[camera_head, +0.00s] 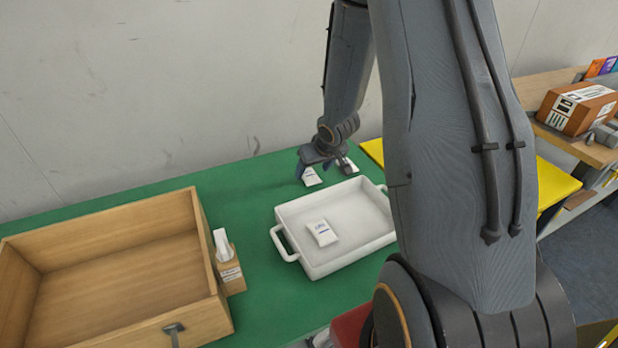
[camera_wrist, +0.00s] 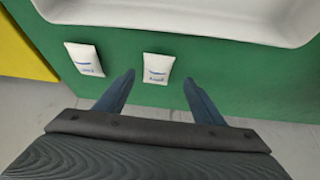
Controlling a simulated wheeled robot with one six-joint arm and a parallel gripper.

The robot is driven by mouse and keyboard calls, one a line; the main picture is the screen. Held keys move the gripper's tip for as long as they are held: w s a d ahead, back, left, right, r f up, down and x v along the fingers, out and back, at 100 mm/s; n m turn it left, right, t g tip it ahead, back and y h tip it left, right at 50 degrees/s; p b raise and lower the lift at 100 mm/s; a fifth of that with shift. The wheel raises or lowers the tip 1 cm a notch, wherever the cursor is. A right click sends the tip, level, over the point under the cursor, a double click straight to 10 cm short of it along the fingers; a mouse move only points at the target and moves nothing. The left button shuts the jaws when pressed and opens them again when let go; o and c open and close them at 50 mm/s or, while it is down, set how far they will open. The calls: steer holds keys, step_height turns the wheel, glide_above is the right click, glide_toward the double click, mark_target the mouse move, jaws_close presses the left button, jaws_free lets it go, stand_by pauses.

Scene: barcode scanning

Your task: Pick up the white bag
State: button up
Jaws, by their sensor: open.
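A small white bag (camera_wrist: 158,68) with blue print lies flat on the green table in the wrist view, just ahead of the space between my fingertips. A second white bag (camera_wrist: 85,59) lies to its left, outside my fingers. In the head view one white bag (camera_head: 311,177) shows beside my gripper (camera_head: 324,165), partly hidden by it. Another white bag (camera_head: 322,232) lies inside the white tray (camera_head: 288,222). My gripper (camera_wrist: 158,88) is open and empty above the table, its fingers spread apart. Its height over the bags is hard to tell.
A wooden box (camera_head: 110,213) stands on the left of the green table (camera_head: 262,180). A small holder with a white device (camera_head: 223,244) stands beside it. A wall runs behind. A yellow surface (camera_head: 553,184) and a shelf with a cardboard box (camera_head: 577,108) are at right.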

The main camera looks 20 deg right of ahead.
mark_target(310, 174)
steer(key=shift+w+d+x, duration=0.1)
steer(key=shift+d+x, duration=0.05)
steer(key=shift+x, duration=1.15)
steer(key=shift+w+d+x, duration=0.1)
steer(key=shift+w+x, duration=0.05)
steer(key=shift+x, duration=1.2)
steer(key=shift+r, duration=0.2)
steer(key=c, duration=1.1)
